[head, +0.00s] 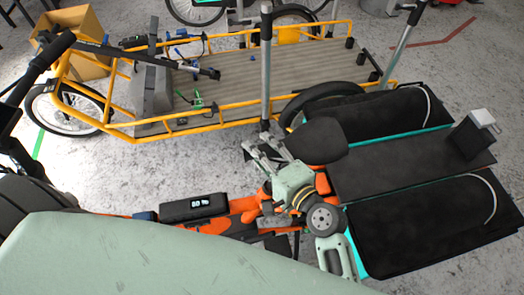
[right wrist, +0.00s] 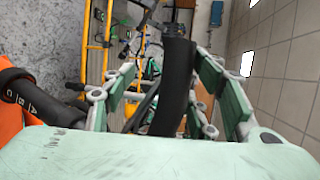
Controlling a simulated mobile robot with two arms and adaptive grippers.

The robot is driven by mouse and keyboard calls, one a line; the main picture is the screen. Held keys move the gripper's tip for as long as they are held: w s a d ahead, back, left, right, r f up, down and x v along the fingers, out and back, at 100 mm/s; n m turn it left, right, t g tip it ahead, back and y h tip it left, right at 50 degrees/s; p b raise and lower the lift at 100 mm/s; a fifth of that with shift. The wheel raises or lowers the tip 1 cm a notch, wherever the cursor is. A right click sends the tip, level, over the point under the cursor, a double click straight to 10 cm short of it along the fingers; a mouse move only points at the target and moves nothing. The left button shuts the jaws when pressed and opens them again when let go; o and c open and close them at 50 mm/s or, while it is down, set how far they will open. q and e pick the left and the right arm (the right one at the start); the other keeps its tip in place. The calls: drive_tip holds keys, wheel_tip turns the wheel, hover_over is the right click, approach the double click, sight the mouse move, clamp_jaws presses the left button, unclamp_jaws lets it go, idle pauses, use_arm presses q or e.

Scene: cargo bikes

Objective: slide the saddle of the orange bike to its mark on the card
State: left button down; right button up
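The orange bike (head: 235,208) lies across the lower middle of the head view, partly covered by my arm. Its dark saddle (head: 316,140) sits just right of my right gripper (head: 264,152). In the right wrist view, the gripper's green fingers (right wrist: 165,85) stand apart on either side of a long black padded part, which looks like the saddle (right wrist: 178,88). I see no clear grip on it. A black post (right wrist: 28,92) with white letters A, B, C shows at the left, beside orange frame. I cannot make out the card. My left gripper is not in view.
A teal-edged cargo bike with black pads (head: 410,168) fills the right side. A cardboard box (head: 75,30) is at upper left. Open concrete floor shows between the bikes.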

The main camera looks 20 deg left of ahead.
drive_tip(key=shift+d+r, duration=0.1)
drive_tip(key=shift+r, duration=0.15)
drive_tip(key=v, duration=1.2)
drive_tip(key=shift+f, duration=0.15)
